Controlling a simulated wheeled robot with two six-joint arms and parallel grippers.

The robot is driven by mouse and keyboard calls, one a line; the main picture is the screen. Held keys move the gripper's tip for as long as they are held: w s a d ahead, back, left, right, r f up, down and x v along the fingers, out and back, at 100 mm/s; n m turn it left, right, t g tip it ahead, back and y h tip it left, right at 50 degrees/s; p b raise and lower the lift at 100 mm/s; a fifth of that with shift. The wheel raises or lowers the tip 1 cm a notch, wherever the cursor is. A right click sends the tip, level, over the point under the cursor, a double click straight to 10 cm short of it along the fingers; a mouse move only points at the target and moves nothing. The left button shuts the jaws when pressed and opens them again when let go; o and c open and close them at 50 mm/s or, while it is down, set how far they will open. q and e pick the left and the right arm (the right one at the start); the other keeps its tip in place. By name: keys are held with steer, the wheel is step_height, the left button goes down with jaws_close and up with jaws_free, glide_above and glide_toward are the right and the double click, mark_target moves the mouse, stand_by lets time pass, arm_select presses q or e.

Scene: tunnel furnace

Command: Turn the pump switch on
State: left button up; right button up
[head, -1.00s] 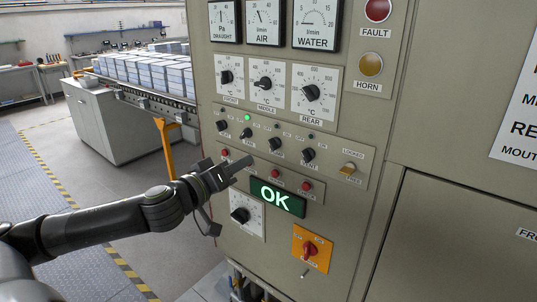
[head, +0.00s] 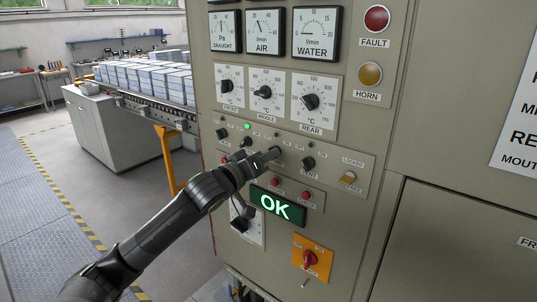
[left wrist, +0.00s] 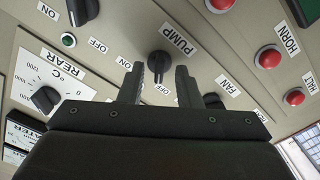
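The pump switch (left wrist: 158,62) is a black rotary knob on the beige panel, next to its PUMP label in the left wrist view. ON and OFF labels sit near it, the OFF one partly between my fingers. My left gripper (left wrist: 160,70) is open, with one finger on each side of the knob as seen there; I cannot tell whether they touch it. In the head view my left gripper (head: 272,155) is at the switch row and largely hides the pump knob. My right gripper is not in view.
The fan knob (head: 246,141) and vent knob (head: 308,163) flank the pump switch. A green lamp (head: 247,126) is lit above the fan knob.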

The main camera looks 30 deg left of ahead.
arm_select(q)
steer(key=shift+w+d, duration=0.1)
steer(key=shift+w, duration=0.6)
steer(key=c, duration=0.7)
steer(key=shift+o, duration=0.2)
steer(key=shift+m, duration=0.4)
steer(key=shift+m+p, duration=0.95)
steer(key=shift+m, duration=5.65)
